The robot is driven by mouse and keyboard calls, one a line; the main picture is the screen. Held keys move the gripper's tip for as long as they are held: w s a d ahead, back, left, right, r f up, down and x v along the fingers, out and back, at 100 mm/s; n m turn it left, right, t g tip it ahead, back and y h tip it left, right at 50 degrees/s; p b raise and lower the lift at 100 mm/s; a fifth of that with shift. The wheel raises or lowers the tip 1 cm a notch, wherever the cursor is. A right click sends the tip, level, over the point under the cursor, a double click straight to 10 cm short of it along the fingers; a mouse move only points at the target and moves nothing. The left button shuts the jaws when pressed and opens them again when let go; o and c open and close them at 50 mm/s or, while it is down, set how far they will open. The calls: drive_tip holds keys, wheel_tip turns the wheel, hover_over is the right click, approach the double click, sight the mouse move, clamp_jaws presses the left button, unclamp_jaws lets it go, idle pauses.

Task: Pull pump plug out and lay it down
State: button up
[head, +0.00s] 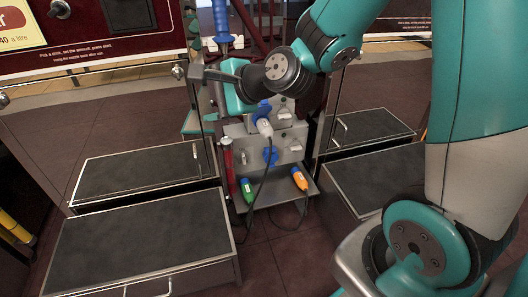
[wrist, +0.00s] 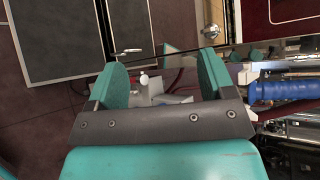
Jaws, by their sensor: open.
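A white plug (head: 264,127) sits at a blue socket (head: 263,108) on the grey pump panel, its dark cable hanging down. A second blue socket (head: 270,155) shows below it. A green plug (head: 248,191) and an orange plug (head: 299,179) rest on the low grey shelf (head: 274,193). My gripper (wrist: 162,70) is open in the wrist view, its two teal fingers well apart. Small pale and red parts show beyond the gap; I cannot tell whether they include the plug. In the head view my wrist hangs above the panel, and the fingers are hard to make out.
Dark-topped metal boxes (head: 140,240) stand at the left, and another (head: 368,130) stands at the right. A blue-handled upright (head: 221,22) stands behind my wrist. A red handle (head: 227,165) is beside the panel. Bare floor (head: 265,255) lies in front of the shelf.

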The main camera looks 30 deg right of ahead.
drive_tip(key=w+d+f+m+t+h+b, duration=0.25)
drive_tip(key=d+f+m+b, duration=0.35)
drive_tip(key=f, duration=0.3)
drive_tip(key=w+d+f+m+t+h+b, duration=0.25)
drive_tip(key=d+f+m+b, duration=0.35)
drive_tip(key=f, duration=0.3)
drive_tip(key=m+t+h+b, duration=0.1)
drive_tip(key=m+h+b, duration=0.6)
drive_tip(key=m+b, duration=0.3)
approach(270, 136)
drive_tip(key=x, duration=0.4)
drive_tip(key=shift+s+f+p, duration=0.25)
drive_tip(key=shift+f+p, duration=0.05)
drive_tip(key=shift+w+d+r+p, duration=0.1)
drive_tip(key=shift+w+r+p, duration=0.1)
drive_tip(key=shift+w+p, duration=0.4)
drive_tip(key=p+x, duration=0.5)
drive_tip(key=p, duration=0.2)
drive_tip(key=shift+r+p, duration=0.15)
drive_tip(key=shift+p, duration=0.25)
drive_tip(key=p+x, duration=0.2)
drive_tip(key=p, duration=0.1)
drive_tip(key=shift+w+f+p, duration=0.3)
drive_tip(key=shift+w+p, duration=0.05)
drive_tip(key=shift+p, duration=0.5)
